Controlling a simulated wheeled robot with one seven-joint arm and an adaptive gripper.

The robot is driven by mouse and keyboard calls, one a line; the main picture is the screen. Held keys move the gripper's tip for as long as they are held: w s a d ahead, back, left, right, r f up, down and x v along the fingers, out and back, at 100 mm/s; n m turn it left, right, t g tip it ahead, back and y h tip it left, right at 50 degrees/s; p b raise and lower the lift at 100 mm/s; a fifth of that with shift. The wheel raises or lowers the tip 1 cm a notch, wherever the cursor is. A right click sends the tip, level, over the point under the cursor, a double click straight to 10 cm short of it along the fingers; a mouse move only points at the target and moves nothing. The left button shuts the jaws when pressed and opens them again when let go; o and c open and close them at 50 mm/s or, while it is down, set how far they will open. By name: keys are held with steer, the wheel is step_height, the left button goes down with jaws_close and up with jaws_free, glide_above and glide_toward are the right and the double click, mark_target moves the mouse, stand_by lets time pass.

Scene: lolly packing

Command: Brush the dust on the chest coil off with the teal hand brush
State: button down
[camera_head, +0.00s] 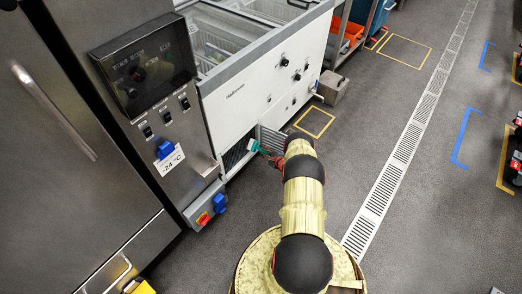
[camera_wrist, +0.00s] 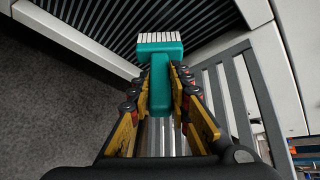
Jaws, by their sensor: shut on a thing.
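The teal hand brush (camera_wrist: 160,62) points away from me with its white bristles (camera_wrist: 160,38) at the far end; it also shows in the head view (camera_head: 253,145). My gripper (camera_wrist: 161,82) is shut on its handle, with a finger on each side. In the head view my gripper (camera_head: 273,159) is low beside the white chest freezer. The chest coil (camera_wrist: 210,22) shows as dark parallel fins behind and around the brush head. The bristles overlap the fins in the wrist view; I cannot tell whether they touch. I cannot make out dust on the fins.
A grey slatted panel (camera_wrist: 225,95) stands open right of my gripper; it also shows in the head view (camera_head: 271,140). The white chest freezer (camera_head: 255,90) frames the dark lower opening (camera_head: 235,156). A steel cabinet (camera_head: 75,130) stands left.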

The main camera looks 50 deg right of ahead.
steer(key=s, duration=0.7)
steer(key=shift+d, duration=0.25)
steer(key=shift+w, duration=0.1)
